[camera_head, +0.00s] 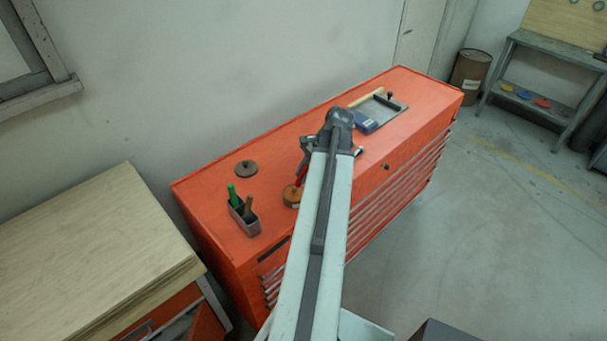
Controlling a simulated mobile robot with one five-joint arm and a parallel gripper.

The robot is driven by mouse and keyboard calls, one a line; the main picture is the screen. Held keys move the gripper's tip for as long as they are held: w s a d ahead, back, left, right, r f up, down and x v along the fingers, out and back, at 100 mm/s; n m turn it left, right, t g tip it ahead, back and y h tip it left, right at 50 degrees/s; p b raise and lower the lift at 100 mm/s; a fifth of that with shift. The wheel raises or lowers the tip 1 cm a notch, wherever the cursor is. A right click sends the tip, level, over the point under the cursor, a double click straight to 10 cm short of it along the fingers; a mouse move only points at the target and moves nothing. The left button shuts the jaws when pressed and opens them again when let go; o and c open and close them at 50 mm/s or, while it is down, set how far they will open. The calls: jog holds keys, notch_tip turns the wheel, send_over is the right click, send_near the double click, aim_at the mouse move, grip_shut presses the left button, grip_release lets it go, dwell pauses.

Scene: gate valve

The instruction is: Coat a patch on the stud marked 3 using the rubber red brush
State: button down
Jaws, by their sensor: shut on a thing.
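My gripper (303,160) is over the orange cabinet top, partly hidden by my arm. It is shut on the red brush (301,174), which points down. The brush's lower end is at a round brown-orange pot (291,196); I cannot tell whether it is inside, touching or just above it. My arm covers the pot's right side. No stud marked 3 can be made out; no number is readable in this view.
The orange cabinet (215,185) stands against the wall. On it are a dark disc (246,168), a grey holder (244,217) with green and brown handles, and a tray (398,106) with a blue box (366,126). A wooden bench (90,245) stands left.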

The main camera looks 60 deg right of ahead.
jog(key=shift+r+p, duration=3.2)
jog(key=shift+r, duration=0.25)
jog(key=shift+f, duration=0.1)
